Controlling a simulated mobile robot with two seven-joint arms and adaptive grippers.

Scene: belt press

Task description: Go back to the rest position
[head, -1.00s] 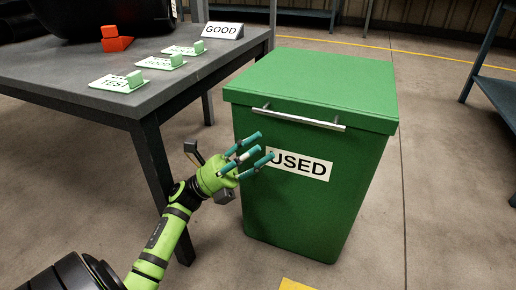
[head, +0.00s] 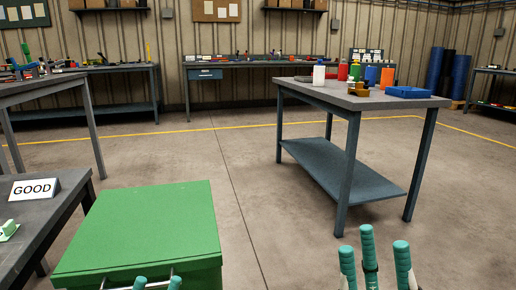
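The green bin (head: 140,228) stands at the lower left with its lid down; its front is mostly cut off by the picture's bottom edge. My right gripper (head: 375,265) shows at the bottom right, its teal fingers pointing up and spread apart, with nothing between them. Two teal fingertips of my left gripper (head: 157,284) show at the bottom edge, by the bin's handle; whether they touch it I cannot tell. The rest of that gripper is out of view.
A grey table with a GOOD sign (head: 35,189) stands left of the bin. A workbench (head: 345,98) with bottles and a blue tray (head: 408,92) stands at right centre. Benches line the back wall. The floor (head: 235,165) between is clear.

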